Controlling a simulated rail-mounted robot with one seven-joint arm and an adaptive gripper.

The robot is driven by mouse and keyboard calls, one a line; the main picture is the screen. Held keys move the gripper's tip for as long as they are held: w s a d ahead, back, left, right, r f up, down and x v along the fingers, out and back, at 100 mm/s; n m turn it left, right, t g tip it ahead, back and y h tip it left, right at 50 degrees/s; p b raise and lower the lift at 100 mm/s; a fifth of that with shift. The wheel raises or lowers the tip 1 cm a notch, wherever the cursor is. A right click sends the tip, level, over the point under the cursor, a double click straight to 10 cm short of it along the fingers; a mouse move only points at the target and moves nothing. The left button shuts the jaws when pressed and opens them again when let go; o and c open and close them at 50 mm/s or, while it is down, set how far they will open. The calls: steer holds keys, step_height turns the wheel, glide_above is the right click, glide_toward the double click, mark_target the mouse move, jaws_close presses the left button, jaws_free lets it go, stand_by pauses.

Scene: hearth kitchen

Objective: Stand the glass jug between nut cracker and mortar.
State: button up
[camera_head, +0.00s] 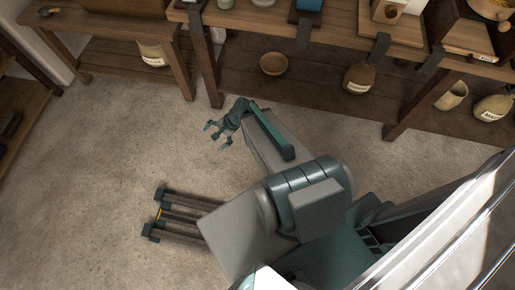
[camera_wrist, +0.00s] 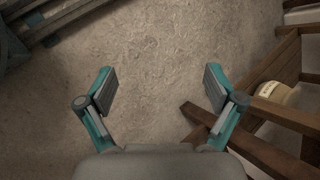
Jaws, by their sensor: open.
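My gripper (camera_head: 216,133) hangs over the bare floor in front of the shelving in the head view. In the wrist view its two fingers (camera_wrist: 158,82) are spread wide with only floor between them, and it holds nothing. I cannot make out a glass jug, a nut cracker or a mortar for certain in either view. Several things on the bench top (camera_head: 344,22) are cut off by the upper edge of the head view. A small dark item (camera_head: 50,11) lies on the left table (camera_head: 95,24), too small to name.
A brown bowl (camera_head: 273,63), a labelled brown jar (camera_head: 358,78), a beige vessel (camera_head: 452,95) and another labelled jar (camera_head: 493,107) are on the lower shelf. A labelled pale sack or jar (camera_head: 152,53) is under the left table. The floor (camera_head: 90,150) at left is clear.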

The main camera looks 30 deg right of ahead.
steer(key=s+d+f+n+g+h, duration=0.1)
steer(key=s+f+n+g+h, duration=0.2)
steer(key=s, duration=1)
steer(key=s+d+f+n+g+h, duration=0.2)
steer(key=s+f+n+g, duration=0.4)
steer(key=s+n, duration=0.4)
steer(key=s+f+h, duration=0.1)
steer(key=s, duration=0.2)
steer(key=shift+d+f+n+g+h, duration=0.2)
steer(key=shift+n+g+h, duration=0.1)
steer(key=shift+g, duration=0.1)
steer(key=shift+r+p, duration=1.15)
